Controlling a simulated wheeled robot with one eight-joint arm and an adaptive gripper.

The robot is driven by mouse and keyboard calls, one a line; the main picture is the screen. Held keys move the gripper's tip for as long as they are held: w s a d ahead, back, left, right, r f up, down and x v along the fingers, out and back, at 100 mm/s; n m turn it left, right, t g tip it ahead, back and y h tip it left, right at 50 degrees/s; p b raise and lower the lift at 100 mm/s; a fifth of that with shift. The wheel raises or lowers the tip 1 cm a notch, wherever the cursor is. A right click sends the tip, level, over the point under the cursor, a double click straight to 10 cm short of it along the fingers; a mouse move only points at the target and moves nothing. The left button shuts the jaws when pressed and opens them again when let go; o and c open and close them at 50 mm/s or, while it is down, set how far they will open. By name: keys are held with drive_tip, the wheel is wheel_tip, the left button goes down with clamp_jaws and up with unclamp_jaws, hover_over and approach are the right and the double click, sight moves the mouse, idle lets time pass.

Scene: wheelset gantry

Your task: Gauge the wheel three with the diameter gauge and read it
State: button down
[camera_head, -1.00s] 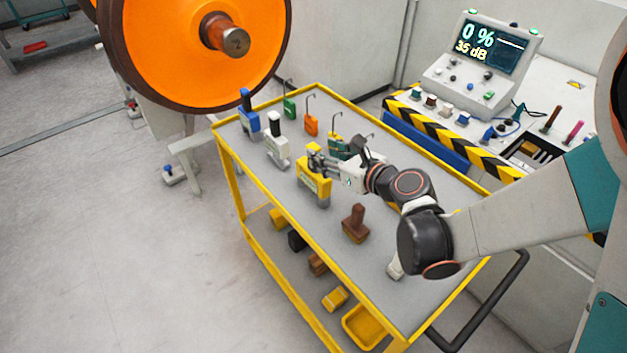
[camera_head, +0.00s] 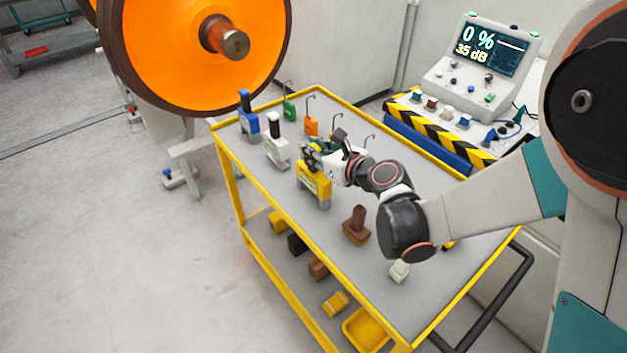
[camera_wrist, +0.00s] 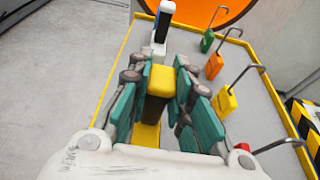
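A yellow gauge-like tool (camera_head: 314,187) with a block handle stands upright on the yellow-framed cart (camera_head: 262,172). My gripper (camera_head: 313,157) is at the top of this tool. In the wrist view, its teal fingers (camera_wrist: 165,105) stand on both sides of the yellow handle (camera_wrist: 161,82), apart enough to look open; contact is not clear. A white tool (camera_head: 277,150) and a blue tool (camera_head: 248,122) stand farther back in the same row. I cannot read which is the diameter gauge.
Hooked tags, green (camera_head: 289,109) and orange (camera_head: 311,126) among them, stand along the cart's right side. A brown stamp-like block (camera_head: 357,225) stands nearer. A console (camera_head: 480,60) reads 0 % and 35 dB.

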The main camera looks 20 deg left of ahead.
idle(0.4)
wheel_tip(320, 180, up, 20)
drive_tip(key=p, duration=1.3)
idle(0.4)
